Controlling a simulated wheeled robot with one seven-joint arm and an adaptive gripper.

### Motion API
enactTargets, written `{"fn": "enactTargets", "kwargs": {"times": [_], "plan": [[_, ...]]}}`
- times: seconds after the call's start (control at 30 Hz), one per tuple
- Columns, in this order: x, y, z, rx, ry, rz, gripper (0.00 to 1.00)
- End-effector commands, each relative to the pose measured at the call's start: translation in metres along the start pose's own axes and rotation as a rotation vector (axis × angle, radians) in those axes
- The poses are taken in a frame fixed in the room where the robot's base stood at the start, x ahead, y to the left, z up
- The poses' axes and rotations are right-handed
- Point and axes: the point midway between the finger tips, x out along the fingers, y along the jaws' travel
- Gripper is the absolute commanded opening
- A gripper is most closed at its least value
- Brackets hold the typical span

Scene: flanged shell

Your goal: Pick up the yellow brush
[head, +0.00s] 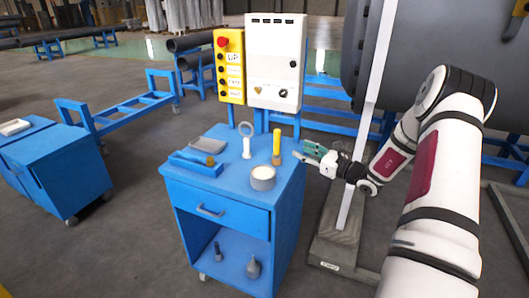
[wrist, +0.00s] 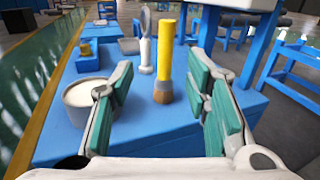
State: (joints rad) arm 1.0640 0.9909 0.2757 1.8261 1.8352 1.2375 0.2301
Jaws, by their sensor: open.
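The yellow brush (head: 276,146) stands upright on the top of the blue cart (head: 235,190), with its brownish bristle end down. In the wrist view the brush (wrist: 167,55) stands ahead of my gripper, between the lines of its two fingers and apart from both. My gripper (wrist: 163,92) is open and empty, with green pads on its fingers. In the head view my gripper (head: 309,151) reaches in from the right at the cart's right edge, just right of the brush.
A round tin (head: 262,178) stands in front of the brush, close to my left finger in the wrist view. A white magnifier-like tool (head: 246,140) stands behind. A blue block with a small brush (head: 197,162) lies at the left. A control box (head: 276,62) rises behind.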

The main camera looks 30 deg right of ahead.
Motion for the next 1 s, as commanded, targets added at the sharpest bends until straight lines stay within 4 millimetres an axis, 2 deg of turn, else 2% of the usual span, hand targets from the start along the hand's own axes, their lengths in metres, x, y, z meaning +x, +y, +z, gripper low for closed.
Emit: {"fn": "enactTargets", "kwargs": {"times": [0.07, 0.17, 0.5, 0.83, 1.0], "plan": [[-0.004, -0.010, -0.007, 0.023, -0.009, -0.032, 0.43], [0.001, -0.013, -0.009, 0.031, -0.014, -0.044, 0.43], [0.062, -0.014, -0.008, 0.029, -0.012, -0.041, 0.43], [0.089, -0.014, -0.007, 0.029, -0.011, -0.041, 0.43], [0.114, -0.011, -0.008, 0.030, -0.011, -0.039, 0.43]]}}
